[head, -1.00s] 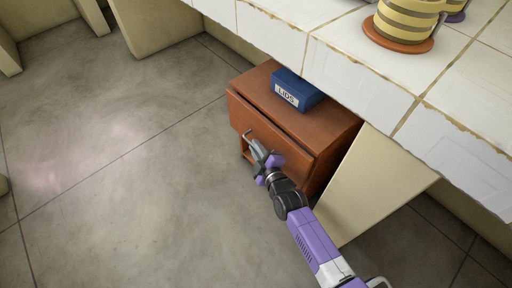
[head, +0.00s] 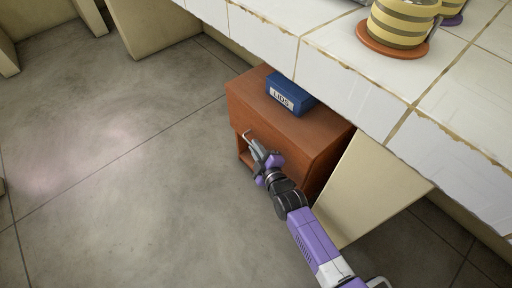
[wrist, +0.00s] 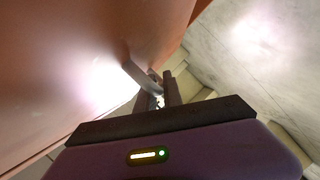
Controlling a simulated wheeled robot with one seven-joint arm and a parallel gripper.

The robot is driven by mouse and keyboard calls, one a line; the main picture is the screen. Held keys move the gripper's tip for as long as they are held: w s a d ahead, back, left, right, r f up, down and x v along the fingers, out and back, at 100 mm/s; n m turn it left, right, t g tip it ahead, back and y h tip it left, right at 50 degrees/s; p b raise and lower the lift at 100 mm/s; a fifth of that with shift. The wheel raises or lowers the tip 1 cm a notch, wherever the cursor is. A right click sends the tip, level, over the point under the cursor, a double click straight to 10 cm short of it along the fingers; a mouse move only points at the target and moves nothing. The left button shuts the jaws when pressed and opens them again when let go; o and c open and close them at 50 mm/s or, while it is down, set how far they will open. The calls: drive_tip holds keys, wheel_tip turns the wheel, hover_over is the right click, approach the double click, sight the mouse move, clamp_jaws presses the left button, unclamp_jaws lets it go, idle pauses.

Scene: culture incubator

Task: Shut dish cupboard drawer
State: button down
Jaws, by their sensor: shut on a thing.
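The dish cupboard (head: 313,124) is a small reddish-brown wooden cabinet under the tiled counter. Its drawer front (head: 290,143) sits flush with the cabinet body, with no gap visible along the top edge. My gripper (head: 254,147) is at the drawer's grey metal handle (head: 246,134). In the wrist view the fingers (wrist: 158,93) are shut on the handle bar (wrist: 139,75), close to the brown drawer front (wrist: 75,50). The inside of the drawer is hidden.
A blue box labelled LIDS (head: 290,93) stands on the cupboard's top. Above is a white tiled counter (head: 350,90) with a striped mug (head: 402,22) on a round coaster. A cream panel (head: 372,185) stands right of the cupboard. The grey floor (head: 120,200) to the left is clear.

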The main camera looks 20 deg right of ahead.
drive_tip(key=c, duration=1.5)
unclamp_jaws()
drive_tip(key=shift+w+d+r, duration=0.1)
drive_tip(key=shift+d, duration=0.15)
drive_tip(key=shift+s+r+p, duration=0.25)
drive_tip(key=shift+s+p, duration=0.35)
drive_tip(key=shift+p, duration=0.1)
drive_tip(key=p+v, duration=0.3)
drive_tip(key=v, duration=0.3)
drive_tip(key=shift+s+f, duration=0.15)
drive_tip(key=shift+s, duration=0.2)
drive_tip(key=shift+m, duration=0.3)
